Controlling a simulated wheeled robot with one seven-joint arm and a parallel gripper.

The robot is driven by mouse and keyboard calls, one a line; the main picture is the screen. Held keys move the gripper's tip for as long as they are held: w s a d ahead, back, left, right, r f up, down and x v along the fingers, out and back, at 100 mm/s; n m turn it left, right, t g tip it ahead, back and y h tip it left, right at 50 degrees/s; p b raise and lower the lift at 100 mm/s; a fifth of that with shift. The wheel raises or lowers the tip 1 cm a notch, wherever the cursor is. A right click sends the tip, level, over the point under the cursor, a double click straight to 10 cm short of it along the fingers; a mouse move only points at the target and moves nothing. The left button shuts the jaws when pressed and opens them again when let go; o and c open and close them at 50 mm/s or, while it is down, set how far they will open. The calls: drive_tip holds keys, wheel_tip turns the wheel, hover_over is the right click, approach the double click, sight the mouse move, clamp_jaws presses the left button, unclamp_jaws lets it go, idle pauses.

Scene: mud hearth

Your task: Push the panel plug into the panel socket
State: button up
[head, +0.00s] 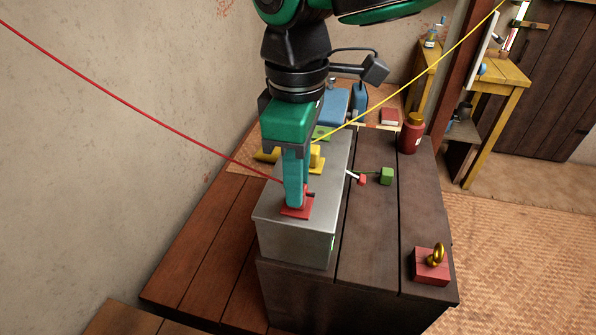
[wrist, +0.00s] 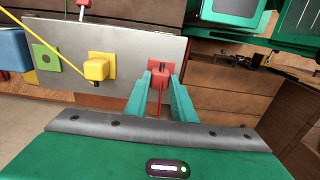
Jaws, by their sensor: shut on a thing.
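My gripper (head: 297,200) points down over the near end of the grey metal panel (head: 283,232) and is shut on a red plug. The red plug (wrist: 159,80) shows between the fingertips in the wrist view, with a red cord running from it. A red socket plate (head: 292,212) lies on the panel's top directly under the fingertips. The plug is at this plate, but the fingers hide how deep it sits. A yellow plug (wrist: 97,69) with a yellow cord stands on a yellow plate beside it. A green plate with a hole (wrist: 45,57) lies beyond that.
A red-tipped white lever (head: 357,178) and a green block (head: 386,176) are at the panel's right side. A dark red jar (head: 411,133) and a red block with a brass ring (head: 431,264) stand on the dark bench (head: 372,245). The wall is at left.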

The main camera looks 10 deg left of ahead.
drive_tip(key=shift+f, duration=0.1)
drive_tip(key=o, duration=1.1)
wheel_tip(320, 180, up, 11)
drive_tip(key=shift+f, duration=0.1)
